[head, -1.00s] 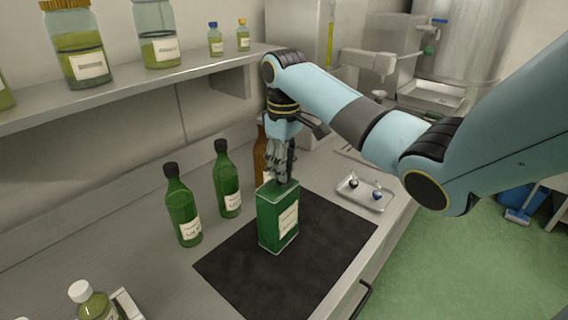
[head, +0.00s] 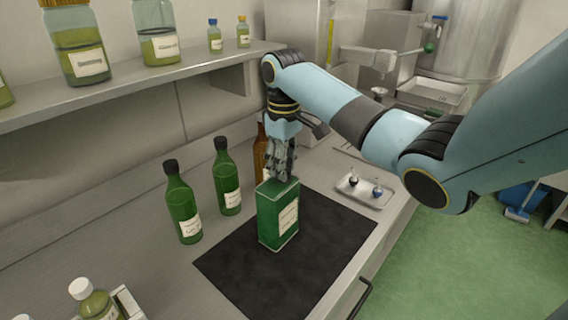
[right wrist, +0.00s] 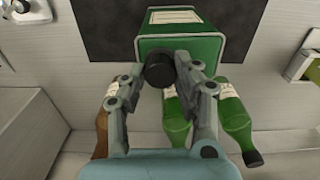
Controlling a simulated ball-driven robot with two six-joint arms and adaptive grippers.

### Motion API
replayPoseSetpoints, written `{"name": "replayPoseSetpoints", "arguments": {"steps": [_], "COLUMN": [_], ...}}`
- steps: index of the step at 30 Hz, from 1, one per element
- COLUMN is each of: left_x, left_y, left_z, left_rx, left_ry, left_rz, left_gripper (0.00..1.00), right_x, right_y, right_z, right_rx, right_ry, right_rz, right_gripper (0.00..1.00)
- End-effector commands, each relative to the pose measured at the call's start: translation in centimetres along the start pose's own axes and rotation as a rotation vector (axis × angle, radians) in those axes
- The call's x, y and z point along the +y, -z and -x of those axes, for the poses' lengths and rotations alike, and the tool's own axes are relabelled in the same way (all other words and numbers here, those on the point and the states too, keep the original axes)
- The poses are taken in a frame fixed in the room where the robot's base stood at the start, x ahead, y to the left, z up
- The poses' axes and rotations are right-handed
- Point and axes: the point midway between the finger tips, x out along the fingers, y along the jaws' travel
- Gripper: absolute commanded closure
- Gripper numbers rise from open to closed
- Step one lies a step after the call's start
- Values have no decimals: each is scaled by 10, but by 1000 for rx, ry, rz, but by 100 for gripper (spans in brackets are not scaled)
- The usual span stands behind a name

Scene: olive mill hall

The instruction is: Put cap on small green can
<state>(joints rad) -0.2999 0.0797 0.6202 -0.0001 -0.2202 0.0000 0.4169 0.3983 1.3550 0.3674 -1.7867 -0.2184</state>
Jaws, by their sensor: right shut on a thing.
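The small green can (head: 278,218) stands upright on the dark mat (head: 300,262). It is a rectangular can with a pale label, and its top also shows in the right wrist view (right wrist: 205,45). My right gripper (head: 281,176) is right over the can's top. In the right wrist view its fingers (right wrist: 165,75) are shut on a black round cap (right wrist: 158,70), which lies over the near part of the can's top. I cannot tell whether the cap touches the can's neck, which is hidden. My left gripper is not in view.
Two green bottles (head: 183,208) (head: 227,180) stand left of the can, and a brown bottle (head: 259,150) stands close behind it. A metal tray (head: 366,191) with small items lies to the right. A shelf with jars (head: 160,48) overhangs the back left. The mat's front is clear.

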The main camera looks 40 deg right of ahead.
Motion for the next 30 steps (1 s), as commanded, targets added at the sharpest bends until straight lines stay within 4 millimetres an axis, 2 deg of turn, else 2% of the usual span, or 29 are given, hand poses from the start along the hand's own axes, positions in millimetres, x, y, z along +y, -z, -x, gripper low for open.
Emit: {"name": "replayPoseSetpoints", "arguments": {"steps": [10, 11, 17, 22, 23, 25, 30], "left_x": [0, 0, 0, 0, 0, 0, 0], "left_y": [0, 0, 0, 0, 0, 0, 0], "left_z": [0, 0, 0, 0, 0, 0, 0], "left_rx": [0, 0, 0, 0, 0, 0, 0], "left_ry": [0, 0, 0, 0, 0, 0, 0], "left_rz": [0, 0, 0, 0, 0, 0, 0], "left_gripper": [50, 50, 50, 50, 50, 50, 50], "right_x": [0, 0, 0, 0, 0, 0, 0], "right_y": [0, 0, 0, 0, 0, 0, 0], "right_z": [0, 0, 0, 0, 0, 0, 0], "right_rx": [0, 0, 0, 0, 0, 0, 0], "right_ry": [0, 0, 0, 0, 0, 0, 0], "right_rz": [0, 0, 0, 0, 0, 0, 0], "right_gripper": [93, 68, 43, 43, 44, 53, 54]}}
